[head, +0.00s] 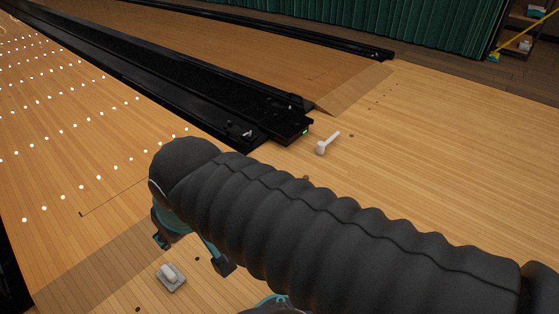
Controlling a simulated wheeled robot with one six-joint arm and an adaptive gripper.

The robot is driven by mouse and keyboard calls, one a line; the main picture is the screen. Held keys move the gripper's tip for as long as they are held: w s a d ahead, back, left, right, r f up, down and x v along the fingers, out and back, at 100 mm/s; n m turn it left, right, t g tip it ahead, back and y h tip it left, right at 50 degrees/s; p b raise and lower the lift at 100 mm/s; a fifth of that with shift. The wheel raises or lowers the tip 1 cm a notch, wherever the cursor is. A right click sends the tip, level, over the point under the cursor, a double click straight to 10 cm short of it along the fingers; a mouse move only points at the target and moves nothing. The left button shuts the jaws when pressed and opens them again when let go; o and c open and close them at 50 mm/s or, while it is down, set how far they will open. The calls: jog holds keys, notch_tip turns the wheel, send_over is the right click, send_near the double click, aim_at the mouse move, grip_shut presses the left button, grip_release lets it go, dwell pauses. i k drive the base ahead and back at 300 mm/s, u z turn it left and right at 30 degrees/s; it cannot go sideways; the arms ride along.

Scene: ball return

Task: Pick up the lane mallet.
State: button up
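The lane mallet (327,143) is a small white mallet lying on the wooden floor, just right of the end of the black lane divider. Its head is toward the lower left and its handle points to the upper right. My gripper (191,253) is at the lower left, partly hidden behind my dark ribbed arm sleeve. Its two dark fingertips show well apart with bare floor between them, so it looks open and empty. It is clear of the mallet, to its lower left in the picture.
A grey-white block with a raised grip (170,277) lies on the floor below my gripper. The black lane divider (215,105) runs to the upper left, with a small green light at its near end. Floor right of the mallet is mostly clear. A shelf (524,35) stands at the upper right.

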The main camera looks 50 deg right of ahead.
aim_at(320, 146)
jog(key=z, duration=2)
